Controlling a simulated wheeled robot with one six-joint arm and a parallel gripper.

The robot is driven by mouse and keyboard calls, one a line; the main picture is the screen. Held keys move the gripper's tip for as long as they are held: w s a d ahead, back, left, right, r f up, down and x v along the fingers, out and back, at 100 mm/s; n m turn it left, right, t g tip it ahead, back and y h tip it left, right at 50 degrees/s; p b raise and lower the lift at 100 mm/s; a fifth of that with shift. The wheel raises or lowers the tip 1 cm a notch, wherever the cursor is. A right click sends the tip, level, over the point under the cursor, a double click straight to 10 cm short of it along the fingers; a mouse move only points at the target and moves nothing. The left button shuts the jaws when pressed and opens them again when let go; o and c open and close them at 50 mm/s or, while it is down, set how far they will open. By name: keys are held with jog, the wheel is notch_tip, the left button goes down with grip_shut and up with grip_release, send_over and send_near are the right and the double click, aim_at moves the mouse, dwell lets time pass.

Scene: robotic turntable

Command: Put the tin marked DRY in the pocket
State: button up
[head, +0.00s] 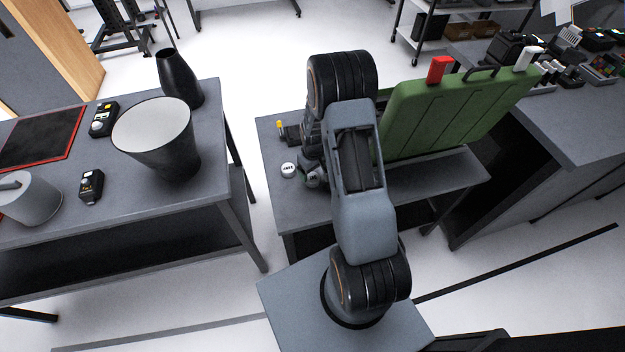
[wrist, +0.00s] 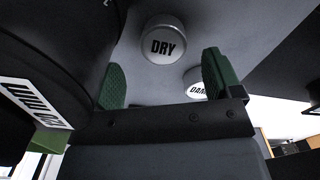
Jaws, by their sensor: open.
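The tin marked DRY (wrist: 163,48) is round and pale with black letters. In the wrist view it stands on the grey surface, beyond and between the fingertips, with nothing gripping it. A second pale tin, its label starting "DAM" (wrist: 194,86), is partly hidden by the right finger. My gripper (wrist: 163,78) has green finger pads, spread apart and empty. In the head view my gripper (head: 312,178) is low over the small grey table. One white tin (head: 289,170) shows to its left; its label is too small to read surely. I cannot make out a pocket for certain.
A green upright case (head: 440,112) with dark seams stands on the right of the small table (head: 290,212), with a red item (head: 437,70) at its top. A small yellow-topped object (head: 280,126) is at the table's back left. The left table (head: 215,185) holds a large bucket (head: 165,150).

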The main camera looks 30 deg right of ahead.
aim_at(312, 177)
jog(key=shift+s+a+f, duration=0.1)
jog(key=shift+f, duration=1.1)
jog(key=shift+a+f, duration=0.1)
jog(key=shift+f, duration=1.05)
jog(key=c, duration=1.1)
jog(key=shift+r, duration=0.1)
notch_tip(312, 177, up, 18)
jog(key=s+a+f+m+p, duration=0.1)
jog(key=a+f+p, duration=0.3)
jog(key=a, duration=0.5)
notch_tip(312, 177, down, 2)
jog(key=shift+s+a+f+m, duration=0.2)
jog(key=shift+s+a+m, duration=0.15)
jog(key=shift+m, duration=0.25)
